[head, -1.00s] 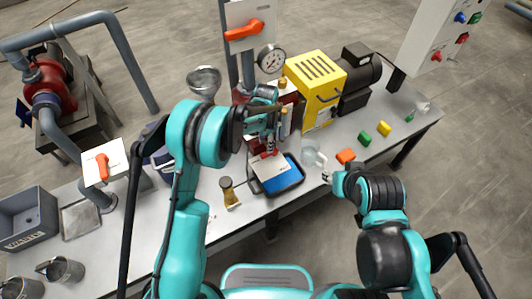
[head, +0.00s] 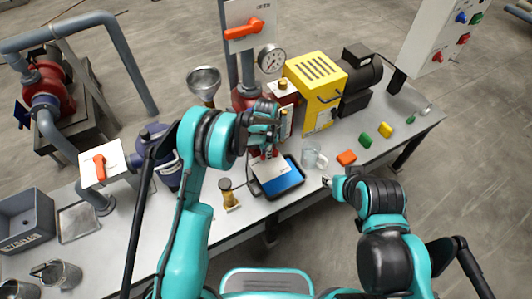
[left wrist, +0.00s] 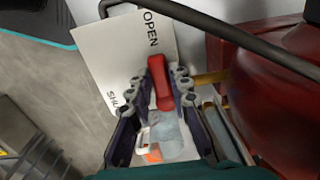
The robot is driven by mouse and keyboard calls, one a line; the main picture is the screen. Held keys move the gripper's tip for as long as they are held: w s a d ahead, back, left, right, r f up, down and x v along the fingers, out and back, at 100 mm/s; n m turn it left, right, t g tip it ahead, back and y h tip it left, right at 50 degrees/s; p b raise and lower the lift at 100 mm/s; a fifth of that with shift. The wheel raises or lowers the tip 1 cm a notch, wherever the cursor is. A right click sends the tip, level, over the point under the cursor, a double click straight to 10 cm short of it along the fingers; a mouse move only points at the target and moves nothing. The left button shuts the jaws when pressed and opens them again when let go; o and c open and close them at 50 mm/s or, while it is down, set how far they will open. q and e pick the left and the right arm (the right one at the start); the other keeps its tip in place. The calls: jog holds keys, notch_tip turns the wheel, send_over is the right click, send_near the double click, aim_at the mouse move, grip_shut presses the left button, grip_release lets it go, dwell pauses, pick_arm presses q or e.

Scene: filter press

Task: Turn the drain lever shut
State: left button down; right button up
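The drain lever (left wrist: 160,84) is a red handle in front of a white plate (left wrist: 112,58) marked OPEN and SHUT in the left wrist view. Its free end points toward OPEN. My left gripper (left wrist: 158,92) has one finger on each side of the lever, with small gaps, and is not closed on it. In the head view my left gripper (head: 266,148) is at the front of the press above the white plate (head: 268,171), and mostly hides the lever. My right gripper (head: 328,182) is near the table's front edge; its fingers are too small to tell.
A blue tray (head: 287,181) lies below the plate. A clear beaker (head: 311,155) stands right of it, beside an orange block (head: 346,158). A brass-topped fitting (head: 229,194) stands to the left. A dark pipe (left wrist: 235,35) and red body (left wrist: 280,95) are close to the left gripper.

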pick_arm(q)
jog(key=shift+s+n, duration=0.1)
jog(key=shift+n, duration=0.2)
jog(key=shift+s+d+n+b, duration=0.2)
jog(key=shift+d+n+b, duration=0.65)
jog(key=shift+n, duration=2)
jog(key=shift+s+d+n+b, duration=0.25)
jog(key=shift+d+n+b, duration=0.55)
jog(key=shift+n, duration=2.1)
jog(key=shift+s+d+n+b, duration=0.2)
jog(key=shift+d+n+b, duration=0.65)
jog(key=shift+n, duration=2)
jog(key=shift+d+p, duration=0.3)
jog(key=c, duration=1.4)
grip_release()
jog(key=shift+r, duration=0.15)
notch_tip(320, 180, up, 12)
